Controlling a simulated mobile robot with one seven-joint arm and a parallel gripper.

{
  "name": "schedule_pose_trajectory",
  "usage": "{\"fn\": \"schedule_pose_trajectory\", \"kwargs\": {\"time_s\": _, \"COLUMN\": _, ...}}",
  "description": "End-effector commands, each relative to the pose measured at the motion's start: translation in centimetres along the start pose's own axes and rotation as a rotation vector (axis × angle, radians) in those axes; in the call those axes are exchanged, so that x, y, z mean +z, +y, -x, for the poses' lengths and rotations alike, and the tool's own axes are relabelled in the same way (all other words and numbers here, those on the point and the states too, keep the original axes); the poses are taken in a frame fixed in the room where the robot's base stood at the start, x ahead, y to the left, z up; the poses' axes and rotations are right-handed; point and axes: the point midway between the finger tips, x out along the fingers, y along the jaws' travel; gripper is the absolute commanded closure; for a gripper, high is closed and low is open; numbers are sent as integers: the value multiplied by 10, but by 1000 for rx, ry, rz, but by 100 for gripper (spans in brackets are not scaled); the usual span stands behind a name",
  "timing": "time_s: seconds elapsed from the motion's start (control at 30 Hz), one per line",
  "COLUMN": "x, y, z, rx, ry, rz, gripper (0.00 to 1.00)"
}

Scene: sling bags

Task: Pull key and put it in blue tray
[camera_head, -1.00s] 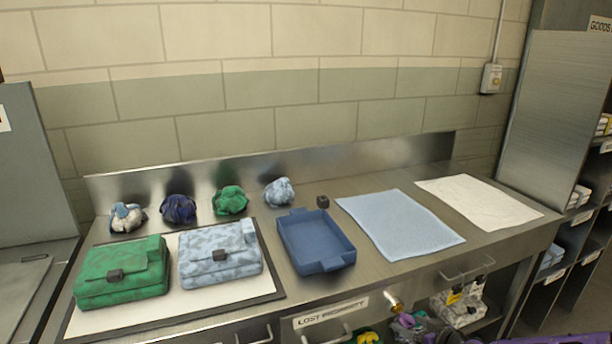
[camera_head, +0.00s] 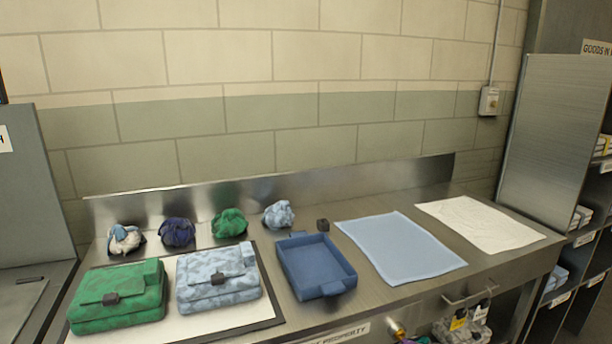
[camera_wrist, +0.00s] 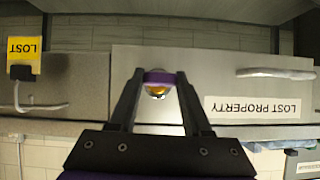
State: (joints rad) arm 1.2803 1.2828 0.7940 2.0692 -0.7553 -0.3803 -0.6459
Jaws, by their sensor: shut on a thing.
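The blue tray (camera_head: 327,289) stands empty on the steel bench, right of the light-blue bag. My gripper (camera_wrist: 160,78) shows in the wrist view, at a drawer front. Its fingers are shut on a purple piece, which looks like the key (camera_wrist: 159,77). A brass lock (camera_wrist: 157,92) shows right behind the purple piece; I cannot tell whether the key is in it. In the head view the brass lock (camera_head: 397,330) is at the bottom edge, below and right of the tray. My gripper is out of the head view.
A green bag (camera_head: 120,310) and a light-blue bag (camera_head: 205,300) lie on a white mat. Several bundled cloths line the back. A small dark block (camera_head: 322,225) sits behind the tray. A blue cloth (camera_head: 400,247) and white sheet (camera_head: 478,225) lie right. A drawer handle (camera_wrist: 275,73) sticks out.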

Motion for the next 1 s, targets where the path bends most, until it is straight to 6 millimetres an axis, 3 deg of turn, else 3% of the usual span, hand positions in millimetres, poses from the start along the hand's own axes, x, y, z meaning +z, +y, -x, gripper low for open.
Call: {"fn": "schedule_pose_trajectory", "kwargs": {"time_s": 1.0, "x": 19, "y": 1, "z": 32, "rx": 0, "ry": 0, "rz": -1, "gripper": 100}}
